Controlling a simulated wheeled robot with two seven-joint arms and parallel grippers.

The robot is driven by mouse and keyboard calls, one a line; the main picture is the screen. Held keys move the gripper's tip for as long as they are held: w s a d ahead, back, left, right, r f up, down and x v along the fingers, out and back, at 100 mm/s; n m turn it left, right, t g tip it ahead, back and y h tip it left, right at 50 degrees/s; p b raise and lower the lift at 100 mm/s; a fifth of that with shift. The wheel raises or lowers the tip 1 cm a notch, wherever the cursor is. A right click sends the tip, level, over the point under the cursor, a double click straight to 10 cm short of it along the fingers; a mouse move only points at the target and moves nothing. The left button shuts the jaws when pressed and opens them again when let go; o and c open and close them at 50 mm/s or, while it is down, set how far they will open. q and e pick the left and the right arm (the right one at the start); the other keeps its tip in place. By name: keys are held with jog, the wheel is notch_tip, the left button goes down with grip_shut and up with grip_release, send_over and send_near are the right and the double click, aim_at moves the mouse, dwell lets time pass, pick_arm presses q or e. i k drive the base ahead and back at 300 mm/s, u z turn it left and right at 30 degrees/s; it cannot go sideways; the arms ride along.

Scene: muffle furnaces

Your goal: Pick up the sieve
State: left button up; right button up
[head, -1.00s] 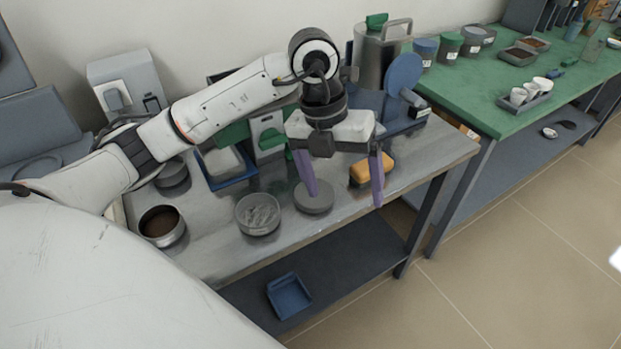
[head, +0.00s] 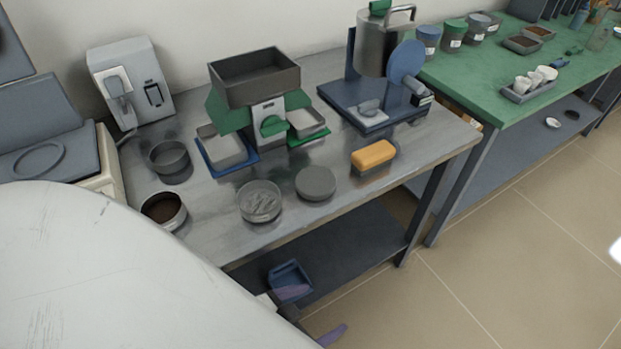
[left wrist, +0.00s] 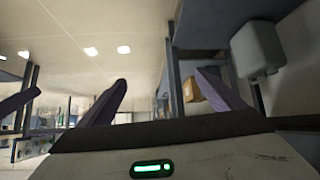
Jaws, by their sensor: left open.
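Several round metal vessels stand on the steel table. One is a shallow dish with a grey, mottled inside (head: 260,202). One is an empty-looking dark round pan (head: 168,160), and one is a pan holding brown material (head: 163,212). A flat grey disc (head: 315,183) lies to the right of the mottled dish. I cannot tell for certain which is the sieve. My left gripper (head: 311,314) is low, in front of the table near the lower shelf, partly hidden by my white body. Its purple fingers are apart and empty, also in the left wrist view (left wrist: 163,95).
A blue tray (head: 288,277) sits on the lower shelf beside the gripper. A green device with a dark hopper (head: 254,79), an orange-topped block (head: 373,155) and a metal canister (head: 378,45) stand on the table. A green bench (head: 470,85) is at right.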

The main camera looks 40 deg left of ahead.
aim_at(167, 208)
jog(key=u, duration=2.15)
